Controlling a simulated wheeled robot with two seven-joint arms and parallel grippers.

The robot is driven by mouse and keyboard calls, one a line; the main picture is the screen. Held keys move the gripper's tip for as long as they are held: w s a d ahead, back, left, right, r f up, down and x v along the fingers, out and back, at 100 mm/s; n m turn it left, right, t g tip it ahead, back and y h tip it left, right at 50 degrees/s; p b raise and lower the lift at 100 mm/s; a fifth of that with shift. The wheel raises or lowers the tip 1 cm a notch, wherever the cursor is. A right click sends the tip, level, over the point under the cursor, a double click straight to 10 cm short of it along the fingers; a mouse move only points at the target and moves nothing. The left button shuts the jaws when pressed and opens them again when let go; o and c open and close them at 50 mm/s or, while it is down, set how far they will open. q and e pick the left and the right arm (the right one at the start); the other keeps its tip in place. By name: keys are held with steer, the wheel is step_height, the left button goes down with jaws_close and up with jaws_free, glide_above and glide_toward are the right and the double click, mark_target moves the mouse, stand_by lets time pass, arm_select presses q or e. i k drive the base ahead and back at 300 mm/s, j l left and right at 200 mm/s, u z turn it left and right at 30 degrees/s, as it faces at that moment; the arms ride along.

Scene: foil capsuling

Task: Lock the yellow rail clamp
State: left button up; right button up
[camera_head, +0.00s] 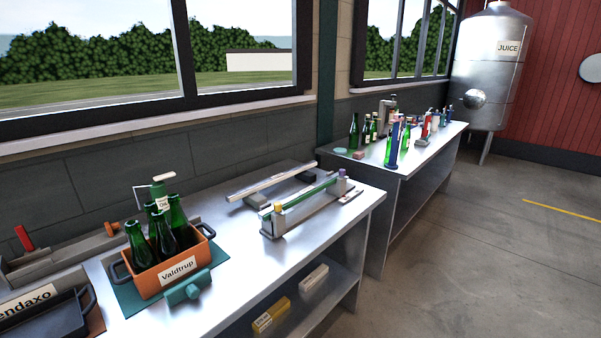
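A grey rail fixture (300,215) with a green bar (300,198) along its top sits on the near metal table, right of the orange crate. A small yellow part (278,207), which looks like the yellow rail clamp, is at the fixture's near left end. A purple-blue part (342,174) is at its far right end. The yellow part is too small for me to tell whether it is locked or open. Neither of my grippers is in view.
An orange crate (150,284) labelled Valdtrup holds several green bottles (178,222). A teal part (188,291) lies before it. A pale bar (268,183) lies behind the fixture. A dark tray (50,320) is at lower left. The table front (240,270) is clear.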

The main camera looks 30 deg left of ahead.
mark_target(277, 205)
steer(key=i+u, duration=0.45)
steer(key=i, duration=0.15)
steer(key=i+l+u, duration=0.25)
steer(key=i+u, duration=0.2)
steer(key=i, duration=0.15)
steer(key=i+u, duration=0.25)
steer(key=u, duration=0.15)
steer(key=i+l+u, duration=0.1)
steer(key=i+u, duration=0.25)
steer(key=k, duration=0.1)
